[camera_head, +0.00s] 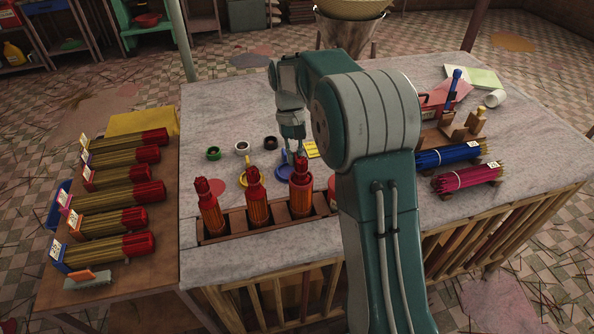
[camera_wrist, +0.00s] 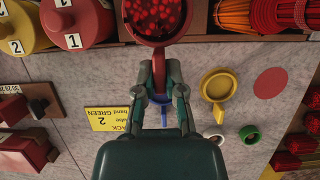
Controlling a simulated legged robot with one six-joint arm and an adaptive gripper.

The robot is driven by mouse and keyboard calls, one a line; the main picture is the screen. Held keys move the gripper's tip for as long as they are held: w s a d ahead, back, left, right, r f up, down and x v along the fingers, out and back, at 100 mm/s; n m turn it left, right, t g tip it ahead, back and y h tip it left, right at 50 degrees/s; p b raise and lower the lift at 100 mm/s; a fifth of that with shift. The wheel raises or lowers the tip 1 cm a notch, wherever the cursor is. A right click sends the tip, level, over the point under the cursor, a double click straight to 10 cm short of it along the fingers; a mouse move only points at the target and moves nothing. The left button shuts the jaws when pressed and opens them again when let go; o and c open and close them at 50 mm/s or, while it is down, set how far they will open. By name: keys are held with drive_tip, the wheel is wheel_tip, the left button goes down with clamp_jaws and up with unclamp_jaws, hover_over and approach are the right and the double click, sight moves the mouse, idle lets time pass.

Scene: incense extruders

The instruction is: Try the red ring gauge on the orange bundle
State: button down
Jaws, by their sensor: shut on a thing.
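My gripper (camera_head: 296,152) is over the marble table. In the wrist view its fingers (camera_wrist: 159,82) are shut on the handle of the red ring gauge (camera_wrist: 158,41). The gauge's ring is at the top of that view, with many red stick tips (camera_wrist: 158,14) showing inside its outline. I cannot tell how far down around the bundle the ring sits.
A blue gauge (camera_head: 283,173) and a yellow gauge (camera_wrist: 217,85) lie close to my gripper. Green (camera_head: 213,153), white (camera_head: 242,147) and black (camera_head: 270,143) rings lie behind the rack. Blue (camera_head: 448,154) and magenta (camera_head: 467,177) bundles lie right of my arm.

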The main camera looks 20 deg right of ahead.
drive_tip(key=shift+r, duration=0.15)
drive_tip(key=shift+r, duration=5.2)
